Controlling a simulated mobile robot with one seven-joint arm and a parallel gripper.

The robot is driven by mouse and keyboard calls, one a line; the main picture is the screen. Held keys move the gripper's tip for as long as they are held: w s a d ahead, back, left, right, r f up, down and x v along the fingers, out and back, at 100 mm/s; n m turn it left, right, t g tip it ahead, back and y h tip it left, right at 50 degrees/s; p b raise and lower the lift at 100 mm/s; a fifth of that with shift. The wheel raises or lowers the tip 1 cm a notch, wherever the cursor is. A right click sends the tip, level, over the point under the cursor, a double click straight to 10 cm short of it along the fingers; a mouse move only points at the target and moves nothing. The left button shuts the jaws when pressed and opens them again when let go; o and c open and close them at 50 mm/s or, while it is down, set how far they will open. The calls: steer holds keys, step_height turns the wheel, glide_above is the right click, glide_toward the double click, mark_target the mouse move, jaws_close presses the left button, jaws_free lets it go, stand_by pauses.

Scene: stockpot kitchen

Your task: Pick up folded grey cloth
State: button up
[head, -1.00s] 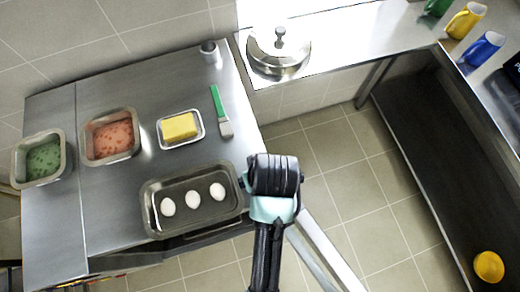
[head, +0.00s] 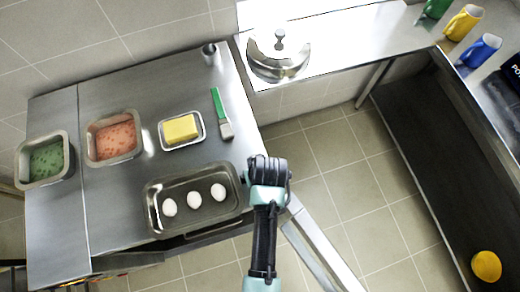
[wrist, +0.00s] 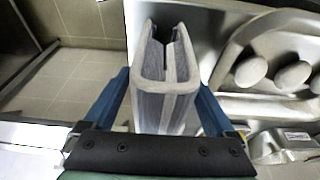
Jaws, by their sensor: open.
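The folded grey cloth (wrist: 166,92) shows in the wrist view as a thick folded pad with pale grey edges. It is at the side of the steel table, next to the egg tray. My gripper (wrist: 163,88) is open, with one blue finger on each side of the cloth. The left finger looks very near the cloth; I cannot tell whether either finger touches it. In the head view my arm's end is beside the table's right edge, and the cloth is hidden there.
A steel tray (head: 153,215) with three eggs lies just left of my arm. The steel table (head: 115,205) also bears a butter dish (head: 198,141), a green-handled brush (head: 218,108) and pans of red (head: 114,137) and green (head: 46,160) food. Tiled floor (head: 340,180) is open to the right.

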jaws_close()
stand_by(0.4)
steer(key=shift+r, duration=0.15)
step_height(320, 180, up, 10)
steer(key=shift+f+b, duration=0.1)
steer(key=shift+b, duration=0.4)
steer(key=c, duration=0.7)
jaws_free()
jaws_close()
